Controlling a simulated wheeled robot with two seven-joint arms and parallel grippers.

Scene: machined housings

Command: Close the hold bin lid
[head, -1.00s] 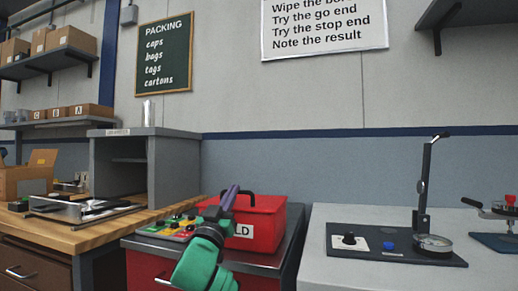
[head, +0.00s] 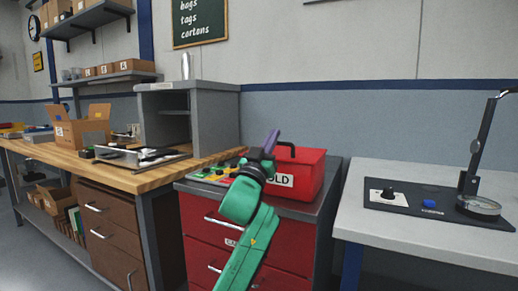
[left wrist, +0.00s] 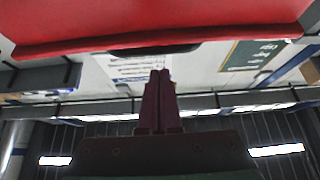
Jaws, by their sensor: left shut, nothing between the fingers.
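The red hold bin (head: 309,178) stands on top of a red drawer cabinet, with a white label on its front partly hidden by my gripper. A black handle (head: 287,147) shows at its top. The lid looks down in the head view, but I cannot tell whether it is fully seated. My left gripper (head: 272,140) has purple fingers, shut and empty, pointing up at the bin's left front. In the left wrist view, the shut fingers (left wrist: 161,75) point toward a red panel of the bin (left wrist: 160,22), apparently close; contact cannot be told. My right gripper is not in view.
The red cabinet (head: 205,235) also carries a panel of coloured buttons (head: 214,173) left of the bin. A wooden workbench (head: 125,178) with a grey open cubby is at left. A pale table (head: 425,225) with a gauge stand is at right, beyond a gap.

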